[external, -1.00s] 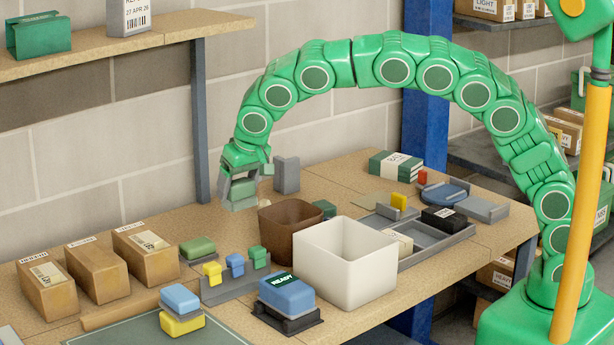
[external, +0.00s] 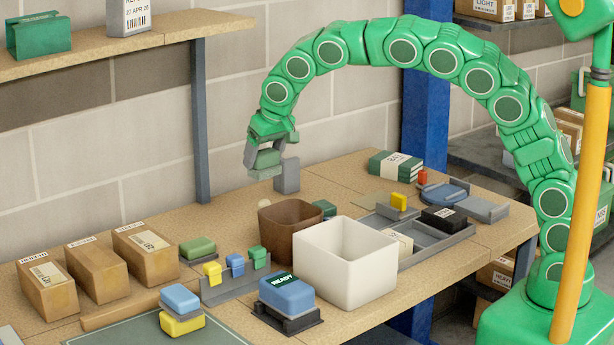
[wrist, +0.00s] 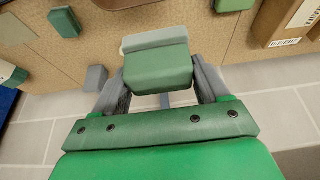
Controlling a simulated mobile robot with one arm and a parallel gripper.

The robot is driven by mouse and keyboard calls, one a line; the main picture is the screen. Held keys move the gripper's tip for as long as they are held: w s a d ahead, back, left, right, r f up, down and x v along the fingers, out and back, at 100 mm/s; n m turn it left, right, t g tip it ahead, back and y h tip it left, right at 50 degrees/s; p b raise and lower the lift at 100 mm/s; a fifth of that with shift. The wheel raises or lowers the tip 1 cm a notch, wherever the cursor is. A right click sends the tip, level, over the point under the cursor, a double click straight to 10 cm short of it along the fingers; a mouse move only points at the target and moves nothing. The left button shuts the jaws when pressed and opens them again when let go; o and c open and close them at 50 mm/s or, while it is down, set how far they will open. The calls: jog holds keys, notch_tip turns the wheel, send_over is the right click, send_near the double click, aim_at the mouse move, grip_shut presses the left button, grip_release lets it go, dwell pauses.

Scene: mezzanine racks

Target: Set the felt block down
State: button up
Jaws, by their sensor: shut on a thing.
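My gripper (external: 264,160) is above the back of the table, in front of the block wall. It is shut on the felt block (external: 267,163), a green block that is clear of the tabletop. In the wrist view the felt block (wrist: 158,70) sits between the two grey fingers (wrist: 161,92). It is green with a paler grey layer along its far edge. Its underside is hidden.
A grey upright block (external: 287,176) stands just right of the felt block. A brown bin (external: 291,241) and a white bin (external: 345,268) stand in front. Bare tabletop (external: 175,222) lies to the left.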

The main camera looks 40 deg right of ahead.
aim_at(277, 166)
jog(key=d+f, duration=0.1)
jog(key=d, duration=0.1)
jog(key=w+d+f, duration=0.1)
jog(key=d+f, duration=0.1)
jog(key=w+d+f, duration=0.1)
jog(key=f, duration=0.1)
jog(key=shift+d, duration=0.4)
jog(key=shift+w+a+f, duration=0.85)
jog(key=shift+w+f, duration=0.85)
jog(key=shift+w, duration=0.45)
jog(key=shift+w+a+f, duration=0.9)
jog(key=shift+w+f, duration=0.75)
jog(key=shift+w, duration=0.55)
jog(key=shift+w+a+f, duration=0.85)
jog(key=shift+w+f, duration=0.85)
jog(key=shift+w, duration=0.45)
jog(key=shift+f, duration=1.5)
jog(key=o, duration=1.2)
jog(key=shift+f, duration=0.1)
